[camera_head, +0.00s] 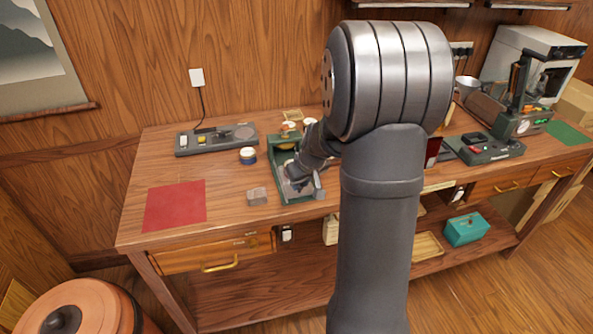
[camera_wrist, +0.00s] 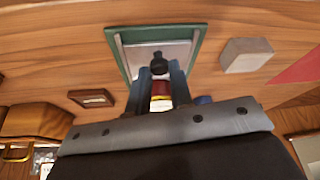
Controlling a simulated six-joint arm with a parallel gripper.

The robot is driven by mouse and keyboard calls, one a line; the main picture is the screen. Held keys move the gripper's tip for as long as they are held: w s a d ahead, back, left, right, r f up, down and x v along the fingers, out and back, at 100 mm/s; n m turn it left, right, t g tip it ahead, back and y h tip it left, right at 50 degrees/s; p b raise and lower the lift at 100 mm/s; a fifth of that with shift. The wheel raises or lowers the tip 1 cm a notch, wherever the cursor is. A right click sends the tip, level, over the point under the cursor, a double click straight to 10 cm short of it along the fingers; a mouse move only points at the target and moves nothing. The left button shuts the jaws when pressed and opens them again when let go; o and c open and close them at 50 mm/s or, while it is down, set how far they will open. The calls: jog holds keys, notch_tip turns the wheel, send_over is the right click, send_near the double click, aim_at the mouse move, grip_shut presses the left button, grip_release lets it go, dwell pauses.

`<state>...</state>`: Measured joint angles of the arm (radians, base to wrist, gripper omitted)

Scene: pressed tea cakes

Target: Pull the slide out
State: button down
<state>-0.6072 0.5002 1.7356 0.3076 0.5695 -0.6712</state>
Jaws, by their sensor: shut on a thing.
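The slide is a pale grey plate (camera_wrist: 176,52) lying in a green frame (camera_wrist: 118,48) on the bench. It carries a dark round knob (camera_wrist: 158,66). In the wrist view, my gripper (camera_wrist: 159,74) has its fingers closed about this knob. In the head view, the green press (camera_head: 284,158) stands near the middle of the bench, and my gripper (camera_head: 298,182) is low over its front part. My arm hides the right side of the press, and the grip itself is too small to make out there.
A grey block (camera_head: 257,196) lies just left of the frame. A red mat (camera_head: 175,205) is farther left. The bench between mat and block is bare.

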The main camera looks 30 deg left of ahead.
jog(key=shift+s+d, duration=0.35)
jog(key=shift+d, duration=0.05)
jog(key=c, duration=1.3)
grip_release()
jog(key=v, duration=1.7)
jog(key=shift+r, duration=0.25)
jog(key=x, duration=1.7)
jog(key=shift+f, duration=0.25)
